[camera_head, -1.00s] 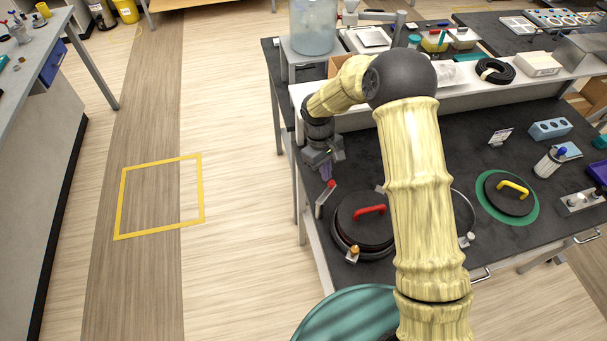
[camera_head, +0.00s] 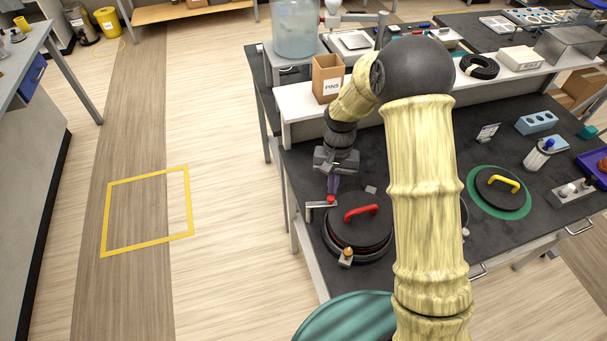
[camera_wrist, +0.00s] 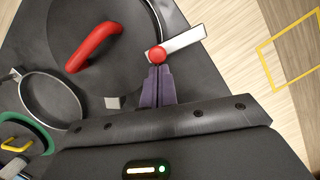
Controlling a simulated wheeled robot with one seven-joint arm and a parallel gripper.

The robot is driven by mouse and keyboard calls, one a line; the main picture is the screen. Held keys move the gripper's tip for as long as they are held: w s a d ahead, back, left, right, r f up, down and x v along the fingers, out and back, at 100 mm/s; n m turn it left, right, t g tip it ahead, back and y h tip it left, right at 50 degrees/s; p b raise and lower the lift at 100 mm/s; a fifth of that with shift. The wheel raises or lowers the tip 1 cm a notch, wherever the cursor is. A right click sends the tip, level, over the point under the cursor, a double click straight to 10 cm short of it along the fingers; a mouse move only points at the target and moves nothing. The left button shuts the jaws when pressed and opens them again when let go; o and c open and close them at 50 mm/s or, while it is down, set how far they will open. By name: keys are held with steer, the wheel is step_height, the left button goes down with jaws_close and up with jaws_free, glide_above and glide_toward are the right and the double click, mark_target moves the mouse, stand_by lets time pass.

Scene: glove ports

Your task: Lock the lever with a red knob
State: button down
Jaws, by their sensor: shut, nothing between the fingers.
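The lever (camera_head: 317,205) is a flat silver bar at the left edge of a round black lid with a red handle (camera_head: 362,212). Its red knob (camera_head: 331,199) sits at the bar's end nearest the lid. In the wrist view the knob (camera_wrist: 157,55) is at the lid's rim and the bar (camera_wrist: 182,43) runs away from it to the right. My gripper (camera_head: 332,190) is shut and empty, pointing down beside the knob. Its purple fingertips (camera_wrist: 158,72) appear to touch the knob's side; exact contact is hard to tell.
A latch with an orange knob (camera_head: 347,254) stands at the lid's front. A small grey block (camera_head: 371,189) is behind the lid. A metal ring (camera_wrist: 55,95) lies beside it, mostly hidden by my arm in the head view. A yellow-handled lid (camera_head: 500,195) is farther right.

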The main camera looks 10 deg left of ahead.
steer(key=shift+s+d+m+y, duration=0.25)
steer(key=shift+s+m, duration=0.25)
steer(key=shift+m, duration=0.35)
steer(key=shift+s+d+m+y, duration=0.2)
steer(key=shift+s+m, duration=0.3)
steer(key=shift+m, duration=0.35)
steer(key=shift+w+d+r, duration=0.15)
steer(key=shift+w+r, duration=0.05)
steer(key=shift+w, duration=0.3)
steer(key=w+b+v, duration=0.1)
steer(key=w+v, duration=0.1)
steer(key=v, duration=0.9)
steer(key=shift+w+d+f+b, duration=0.15)
steer(key=shift+w+f+b, duration=0.05)
steer(key=shift+f+b, duration=0.1)
